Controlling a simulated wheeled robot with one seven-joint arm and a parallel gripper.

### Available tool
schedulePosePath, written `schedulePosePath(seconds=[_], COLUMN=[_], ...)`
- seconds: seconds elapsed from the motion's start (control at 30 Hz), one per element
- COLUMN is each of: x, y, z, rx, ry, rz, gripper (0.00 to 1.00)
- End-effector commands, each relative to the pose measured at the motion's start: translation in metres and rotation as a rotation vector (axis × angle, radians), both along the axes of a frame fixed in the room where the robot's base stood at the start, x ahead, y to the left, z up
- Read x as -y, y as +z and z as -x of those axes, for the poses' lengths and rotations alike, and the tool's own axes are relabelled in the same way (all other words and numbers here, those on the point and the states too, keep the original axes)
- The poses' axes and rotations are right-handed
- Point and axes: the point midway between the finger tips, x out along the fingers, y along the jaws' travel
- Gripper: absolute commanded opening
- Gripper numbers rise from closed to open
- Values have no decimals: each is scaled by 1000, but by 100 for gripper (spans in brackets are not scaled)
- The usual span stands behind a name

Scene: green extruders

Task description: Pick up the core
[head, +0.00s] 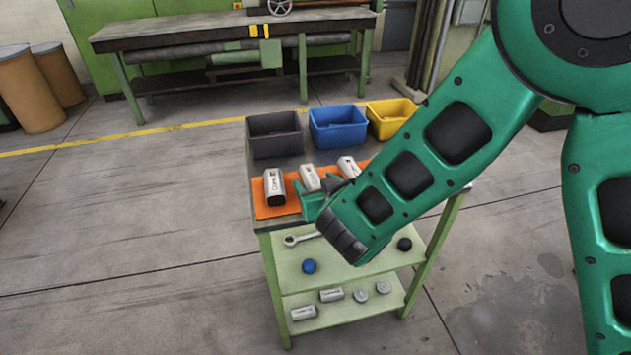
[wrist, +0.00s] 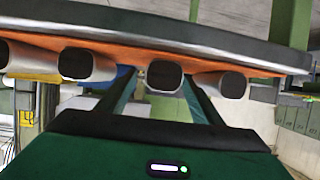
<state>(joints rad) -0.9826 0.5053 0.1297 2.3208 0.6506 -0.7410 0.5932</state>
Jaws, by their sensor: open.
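Several silver-white, block-like cores lie in a row on an orange mat (head: 263,209) on top of the green cart. In the head view I see a left core (head: 275,187) with dark lettering, a middle core (head: 309,176) and a right core (head: 348,167). My gripper (head: 313,198) is at the mat's front edge by the middle core, partly hidden by my arm. In the wrist view, which looks upside down, my gripper (wrist: 160,92) is open and empty. One core's dark end (wrist: 165,77) appears between its fingers; I cannot tell whether they touch it.
Behind the mat stand a black bin (head: 274,134), a blue bin (head: 338,126) and a yellow bin (head: 391,118). The lower shelves hold a wrench (head: 300,239), a blue ball (head: 309,266) and small silver parts (head: 331,295). Other cores sit close on both sides of my gripper.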

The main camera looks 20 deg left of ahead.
Motion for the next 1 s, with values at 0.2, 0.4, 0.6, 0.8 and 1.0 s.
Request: schedulePosePath(seconds=[0.2, 0.4, 0.6, 0.8, 1.0], x=[-6, -6, -6, -6, -6], y=[-4, -4, -4, -3, 2], z=[-9, -8, -8, -9, -9], rx=[1, 0, 0, 2, 3], ry=[0, 0, 0, 0, -1], rz=[-1, 0, 0, -1, -1], gripper=[60, 50, 4, 4, 0])
